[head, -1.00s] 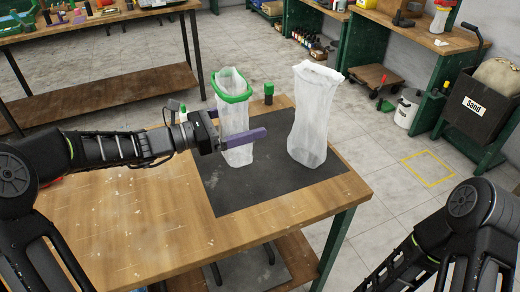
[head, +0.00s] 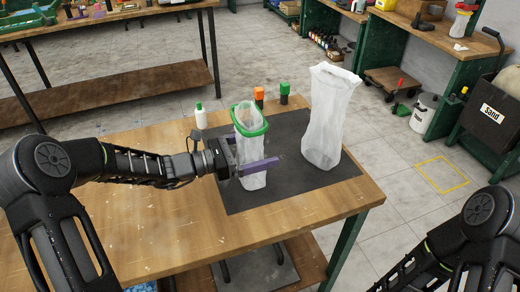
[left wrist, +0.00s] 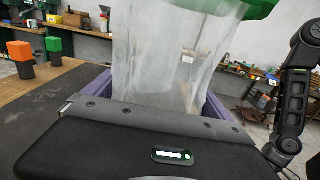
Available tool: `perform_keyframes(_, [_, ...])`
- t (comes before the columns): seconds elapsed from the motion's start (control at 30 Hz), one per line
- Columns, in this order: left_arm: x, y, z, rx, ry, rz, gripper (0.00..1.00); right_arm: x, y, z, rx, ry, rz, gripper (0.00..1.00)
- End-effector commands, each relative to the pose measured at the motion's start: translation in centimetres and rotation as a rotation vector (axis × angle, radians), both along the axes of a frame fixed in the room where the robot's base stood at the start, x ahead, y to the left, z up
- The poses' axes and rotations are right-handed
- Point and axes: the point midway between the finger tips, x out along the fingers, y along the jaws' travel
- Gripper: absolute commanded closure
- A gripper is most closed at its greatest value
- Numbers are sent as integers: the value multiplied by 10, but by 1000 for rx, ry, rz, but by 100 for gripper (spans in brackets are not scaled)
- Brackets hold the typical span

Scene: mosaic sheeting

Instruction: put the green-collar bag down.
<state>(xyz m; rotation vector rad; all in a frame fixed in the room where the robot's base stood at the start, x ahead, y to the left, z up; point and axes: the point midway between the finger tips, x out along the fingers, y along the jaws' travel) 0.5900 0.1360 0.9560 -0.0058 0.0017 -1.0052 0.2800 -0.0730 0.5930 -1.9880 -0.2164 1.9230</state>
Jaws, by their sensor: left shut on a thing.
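The green-collar bag (head: 249,146) is a translucent white bag with a green ring around its open mouth. It stands roughly upright over the dark mat (head: 290,188), at its left part. My left gripper (head: 264,164), with purple fingers, is shut on the bag below the collar; one finger passes in front of it. In the left wrist view the bag (left wrist: 165,60) hangs between the fingers, with part of the collar (left wrist: 258,8) at the top. Its lower end is low at the mat; I cannot tell whether it touches. My right gripper is out of view.
A taller white bag (head: 327,115) without a collar stands on the mat to the right. A green-capped bottle (head: 200,117), an orange-capped piece (head: 259,96) and a green-capped piece (head: 284,92) stand behind. The wooden table (head: 150,235) is clear in front.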

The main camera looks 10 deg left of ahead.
Motion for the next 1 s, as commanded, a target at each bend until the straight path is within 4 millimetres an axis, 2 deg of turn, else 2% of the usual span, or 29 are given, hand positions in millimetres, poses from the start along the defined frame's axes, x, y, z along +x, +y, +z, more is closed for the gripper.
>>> perform_keyframes(0.1, [0, 0, -6, 0, -1, 0, 65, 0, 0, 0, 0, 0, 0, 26])
perform_keyframes(0.43, [0, 0, -10, 0, -1, -1, 65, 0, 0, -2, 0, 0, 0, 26])
perform_keyframes(0.47, [0, 0, -10, 0, -1, -1, 5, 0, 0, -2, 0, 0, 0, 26])
perform_keyframes(0.5, [0, 0, -9, 0, -2, -1, 1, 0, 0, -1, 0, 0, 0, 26])
perform_keyframes(0.87, [0, 0, -4, 0, -2, -1, 0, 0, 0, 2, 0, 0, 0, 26])
perform_keyframes(1.0, [-7, 11, -7, 1, -3, 1, 0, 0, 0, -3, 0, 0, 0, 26])
